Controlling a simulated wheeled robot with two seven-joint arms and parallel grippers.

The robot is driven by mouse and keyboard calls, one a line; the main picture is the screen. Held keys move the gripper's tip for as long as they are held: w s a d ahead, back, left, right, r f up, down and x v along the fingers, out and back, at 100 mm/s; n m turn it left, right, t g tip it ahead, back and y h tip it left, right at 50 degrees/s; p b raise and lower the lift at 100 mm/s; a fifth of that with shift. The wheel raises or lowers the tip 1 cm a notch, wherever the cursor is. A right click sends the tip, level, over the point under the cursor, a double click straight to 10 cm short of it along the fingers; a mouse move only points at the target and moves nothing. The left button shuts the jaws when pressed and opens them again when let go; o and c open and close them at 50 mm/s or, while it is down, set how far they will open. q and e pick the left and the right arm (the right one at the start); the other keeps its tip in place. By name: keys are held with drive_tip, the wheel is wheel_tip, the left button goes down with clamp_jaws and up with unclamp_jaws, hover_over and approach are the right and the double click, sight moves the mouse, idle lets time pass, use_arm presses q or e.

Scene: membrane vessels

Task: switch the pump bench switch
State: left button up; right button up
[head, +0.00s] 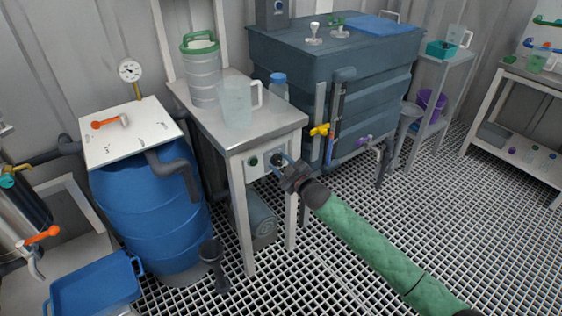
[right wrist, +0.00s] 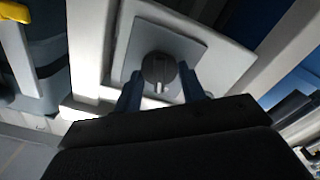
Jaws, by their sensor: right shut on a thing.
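The pump bench switch is a round black knob (right wrist: 158,68) with a pale pointer mark, on a grey square plate (right wrist: 190,45). In the head view the switch (head: 276,158) sits on the white front panel of the steel-topped bench. My right gripper (head: 284,168) is at this panel. In the right wrist view its two blue fingers (right wrist: 160,84) are on either side of the knob, shut on it. The pale mark points toward the gripper. My left gripper is not in view.
A green button (head: 253,162) is left of the switch. A jug (head: 236,103) and a ribbed canister (head: 203,75) stand on the bench top (head: 275,119). A yellow valve handle (head: 319,130) is close right of my gripper. A blue drum (head: 150,215) stands left.

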drive_tip(key=shift+r+n+p, duration=0.1)
drive_tip(key=shift+n+p, duration=0.4)
drive_tip(key=shift+n, duration=0.6)
drive_tip(key=o, duration=1)
drive_tip(key=shift+c, duration=0.2)
drive_tip(key=v, duration=0.7)
drive_tip(key=shift+s+d, duration=0.2)
drive_tip(key=shift+s, duration=0.15)
